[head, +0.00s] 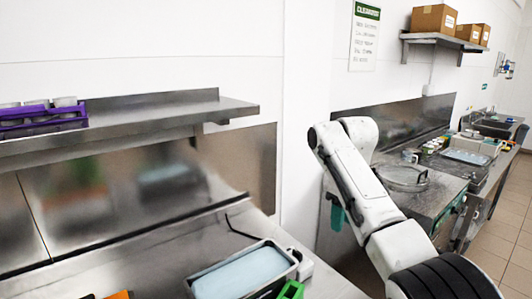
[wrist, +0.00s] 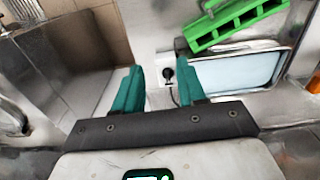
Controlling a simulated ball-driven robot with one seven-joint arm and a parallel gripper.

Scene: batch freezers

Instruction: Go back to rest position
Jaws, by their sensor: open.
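My gripper (wrist: 160,88) shows in the wrist view with its two green fingers apart and nothing between them. In the head view part of my gripper (head: 337,214) shows as a green finger beyond my white arm, left of the far steel counter. The rest of the gripper is hidden behind the arm. In the wrist view the fingers point toward a steel counter. A blue-filled tray lies to their right, apart from them.
The steel tray with pale blue contents (head: 243,273) sits on the near counter beside a green object (head: 290,290). A shelf (head: 150,117) holds a purple rack (head: 42,117). The far counter (head: 425,200) carries a round lid. Tiled floor (head: 510,215) is open at right.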

